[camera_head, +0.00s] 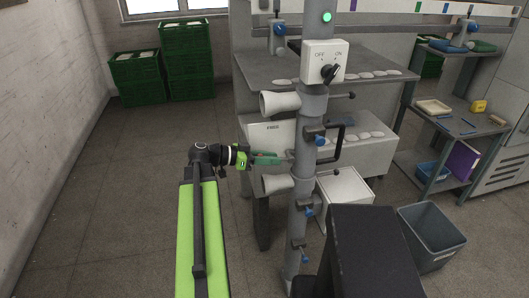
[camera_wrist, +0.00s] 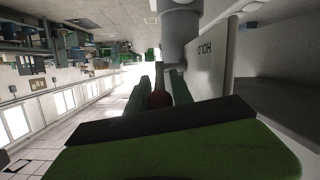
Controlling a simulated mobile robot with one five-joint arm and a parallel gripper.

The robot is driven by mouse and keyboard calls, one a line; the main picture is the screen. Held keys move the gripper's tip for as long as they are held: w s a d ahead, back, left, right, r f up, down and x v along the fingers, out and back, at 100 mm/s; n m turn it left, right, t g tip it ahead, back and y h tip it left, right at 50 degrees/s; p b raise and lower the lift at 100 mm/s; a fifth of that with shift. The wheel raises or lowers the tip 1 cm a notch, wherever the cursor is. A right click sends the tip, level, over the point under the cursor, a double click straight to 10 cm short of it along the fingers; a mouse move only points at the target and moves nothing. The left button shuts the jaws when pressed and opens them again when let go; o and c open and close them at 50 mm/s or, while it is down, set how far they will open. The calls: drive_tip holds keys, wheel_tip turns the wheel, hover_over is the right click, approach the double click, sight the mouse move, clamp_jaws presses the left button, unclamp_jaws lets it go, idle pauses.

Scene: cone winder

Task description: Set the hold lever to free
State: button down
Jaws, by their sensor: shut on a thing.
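My gripper (camera_head: 270,158) reaches from the left to the post, at the lower edge of a pale plate (camera_head: 268,138) that reads FREE. In the wrist view the gripper (camera_wrist: 161,78) is shut on the dark red knob of the hold lever (camera_wrist: 160,98), which sits between the two green fingers. The plate's HOLD lettering shows to the right of the fingers in the wrist view (camera_wrist: 206,60). In the head view the knob is hidden by the fingers, and the lever's exact angle cannot be told.
A grey post (camera_head: 307,190) carries white cones (camera_head: 280,102) above and below my gripper, and an OFF/ON switch box (camera_head: 325,52) higher up. A black bent handle (camera_head: 340,145) sticks out to its right. A grey bin (camera_head: 430,238) stands at right. The floor at left is clear.

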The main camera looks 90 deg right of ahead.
drive_tip(key=shift+w, duration=0.1)
drive_tip(key=c, duration=1.5)
unclamp_jaws()
drive_tip(key=shift+o, duration=0.2)
drive_tip(key=shift+s, duration=0.2)
drive_tip(key=p+v, duration=0.4)
drive_tip(key=v, duration=1.3)
drive_tip(key=shift+w, duration=0.2)
